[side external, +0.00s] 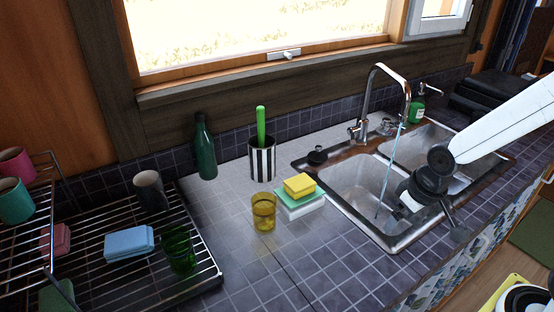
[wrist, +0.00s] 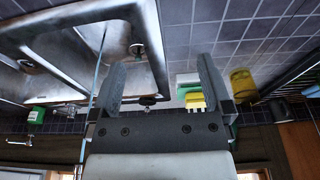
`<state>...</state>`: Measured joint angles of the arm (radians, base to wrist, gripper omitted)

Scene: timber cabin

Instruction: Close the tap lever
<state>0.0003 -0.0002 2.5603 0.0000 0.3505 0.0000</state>
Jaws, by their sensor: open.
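The chrome tap (side external: 372,92) stands behind the double sink (side external: 350,215), with a tall curved neck. A small lever (side external: 355,131) shows at the left of its base. A thin blue-white stream of water (side external: 388,175) runs from the spout into the near basin; it also shows in the wrist view (wrist: 97,70). My gripper (side external: 432,216) is over the near right part of the sink, in front of the tap and apart from the lever. In the wrist view my gripper (wrist: 162,75) has its two fingers wide apart with nothing between them touching. The lever is not clear there.
A green soap bottle (side external: 417,108) stands right of the tap. A yellow sponge (side external: 299,185), amber glass (side external: 263,212), striped cup (side external: 262,160) and dark green bottle (side external: 205,150) stand left of the sink. A dish rack (side external: 100,270) is at far left. The front-middle counter is clear.

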